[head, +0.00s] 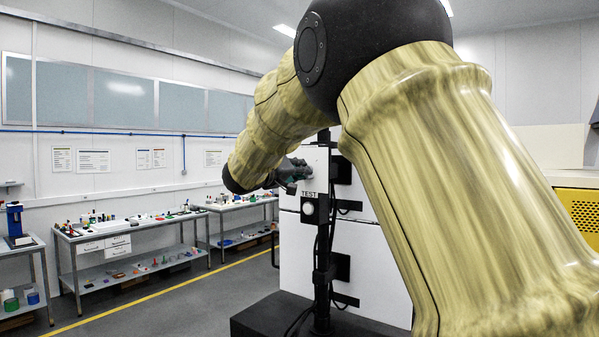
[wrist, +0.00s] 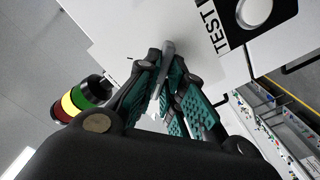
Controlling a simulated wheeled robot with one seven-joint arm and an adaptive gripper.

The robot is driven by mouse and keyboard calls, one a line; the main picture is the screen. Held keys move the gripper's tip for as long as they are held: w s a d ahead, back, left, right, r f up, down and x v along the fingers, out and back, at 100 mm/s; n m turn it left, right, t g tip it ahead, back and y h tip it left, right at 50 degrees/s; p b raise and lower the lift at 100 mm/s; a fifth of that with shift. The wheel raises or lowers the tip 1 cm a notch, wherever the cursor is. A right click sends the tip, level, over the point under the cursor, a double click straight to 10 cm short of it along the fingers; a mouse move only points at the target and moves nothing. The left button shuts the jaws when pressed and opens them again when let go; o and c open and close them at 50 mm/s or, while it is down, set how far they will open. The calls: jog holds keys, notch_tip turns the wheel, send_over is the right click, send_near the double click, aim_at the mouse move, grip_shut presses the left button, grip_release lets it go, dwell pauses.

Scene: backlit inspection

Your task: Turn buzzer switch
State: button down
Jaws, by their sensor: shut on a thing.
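The buzzer switch appears as a grey bar-shaped handle (wrist: 168,47) on a white panel (wrist: 120,25) in the wrist view. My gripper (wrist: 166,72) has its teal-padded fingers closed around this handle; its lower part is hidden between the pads. In the head view my gripper (head: 296,176) is at the face of the white panel box (head: 319,158), just above the TEST label. The handle is too small and covered to make out clearly there. A round white button (head: 308,208) sits below the TEST label; it also shows at the top right in the wrist view (wrist: 254,12).
A red, yellow and green signal light (wrist: 84,98) stands left of my fingers in the wrist view. The panel is on a black post (head: 322,265) with hanging cables. Workbenches (head: 130,230) with small parts line the left wall, with open floor before them.

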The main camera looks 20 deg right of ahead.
jog(key=shift+s+d+f+m+b, duration=0.1)
jog(key=shift+m+b, duration=2.75)
jog(key=shift+m, duration=1.35)
jog(key=shift+s+f+m+b, duration=0.1)
jog(key=shift+m+b, duration=2.7)
jog(key=shift+m, duration=1.4)
jog(key=shift+r, duration=0.1)
jog(key=c, duration=1.5)
grip_release()
jog(key=shift+w, duration=0.1)
jog(key=shift+c, duration=0.2)
